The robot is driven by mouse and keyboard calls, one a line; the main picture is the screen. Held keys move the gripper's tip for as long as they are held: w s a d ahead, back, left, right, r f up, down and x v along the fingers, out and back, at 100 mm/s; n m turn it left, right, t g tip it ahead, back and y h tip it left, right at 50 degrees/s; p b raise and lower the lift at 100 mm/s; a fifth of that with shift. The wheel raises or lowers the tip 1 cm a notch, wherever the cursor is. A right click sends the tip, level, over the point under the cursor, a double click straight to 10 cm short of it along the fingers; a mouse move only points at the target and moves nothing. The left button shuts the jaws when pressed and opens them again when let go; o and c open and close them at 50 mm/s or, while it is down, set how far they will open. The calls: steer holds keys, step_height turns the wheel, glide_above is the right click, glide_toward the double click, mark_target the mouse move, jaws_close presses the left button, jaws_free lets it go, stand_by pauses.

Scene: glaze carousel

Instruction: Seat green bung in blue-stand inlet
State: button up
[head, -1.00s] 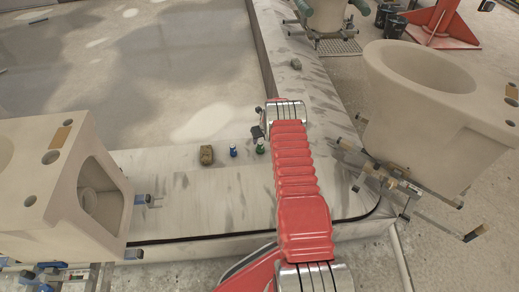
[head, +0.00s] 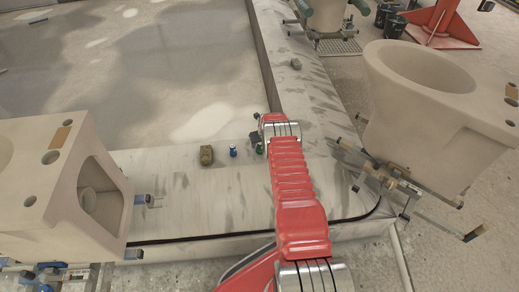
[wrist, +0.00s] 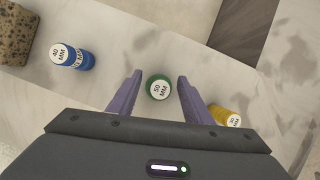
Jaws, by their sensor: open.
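The green bung (wrist: 158,87), its pale top marked 50 MM, stands on the pale slab between the two fingers of my gripper (wrist: 159,78) in the wrist view. The fingers are open, with a gap on each side of it. In the head view the green bung (head: 259,148) shows only partly beside my red arm, which hides most of the gripper. The blue-clamped stand (head: 142,199) holds a beige ceramic piece (head: 60,190) at the left. That piece has round holes in its top (head: 50,157); I cannot tell which is the inlet.
A blue bung (wrist: 75,57) marked 40 MM and a brown block (wrist: 15,35) stand left of the green bung. A yellow bung (wrist: 226,114) is close beside the right finger. Another beige ceramic piece (head: 435,110) stands at the right.

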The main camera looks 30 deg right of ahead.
steer(key=shift+c, duration=0.4)
jaws_close()
stand_by(0.4)
